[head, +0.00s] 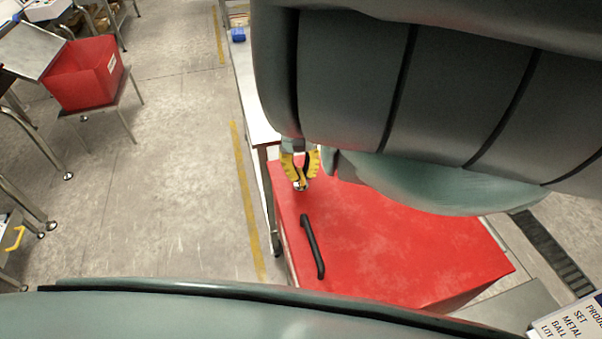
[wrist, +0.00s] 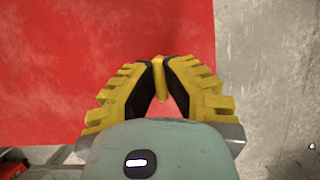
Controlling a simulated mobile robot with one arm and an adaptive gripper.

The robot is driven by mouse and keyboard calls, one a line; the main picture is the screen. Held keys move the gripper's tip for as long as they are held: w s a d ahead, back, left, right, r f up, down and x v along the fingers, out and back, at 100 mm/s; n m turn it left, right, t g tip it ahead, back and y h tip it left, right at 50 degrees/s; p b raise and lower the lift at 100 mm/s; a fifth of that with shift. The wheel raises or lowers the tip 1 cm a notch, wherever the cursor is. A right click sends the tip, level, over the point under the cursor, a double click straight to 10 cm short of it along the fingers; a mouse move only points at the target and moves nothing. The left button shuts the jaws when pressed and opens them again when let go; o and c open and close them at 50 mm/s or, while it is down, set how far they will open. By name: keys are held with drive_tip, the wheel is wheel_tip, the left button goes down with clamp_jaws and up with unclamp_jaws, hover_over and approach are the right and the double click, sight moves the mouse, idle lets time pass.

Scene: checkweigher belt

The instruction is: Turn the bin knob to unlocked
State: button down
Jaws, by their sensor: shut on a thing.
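The red bin (head: 400,250) stands low in front of me, its red face also filling the left of the wrist view (wrist: 60,60). My gripper (head: 300,182), with yellow fingers and black pads, points at the bin's upper left corner. Its fingertips (wrist: 158,72) are shut on a small yellow knob (wrist: 159,80). In the head view the knob is mostly hidden between the fingers, with a small silvery part (head: 301,187) below the tips. I cannot read the knob's setting.
A black bar handle (head: 313,247) sits on the bin, below my gripper in the head view. A pale table edge (head: 250,95) runs up behind the bin. Another red bin (head: 85,75) stands on a stand at far left. The grey floor (head: 170,200) between is clear.

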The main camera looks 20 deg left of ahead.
idle(0.4)
drive_tip(key=c, duration=1)
unclamp_jaws()
drive_tip(key=shift+c, duration=0.2)
drive_tip(key=v, duration=1.2)
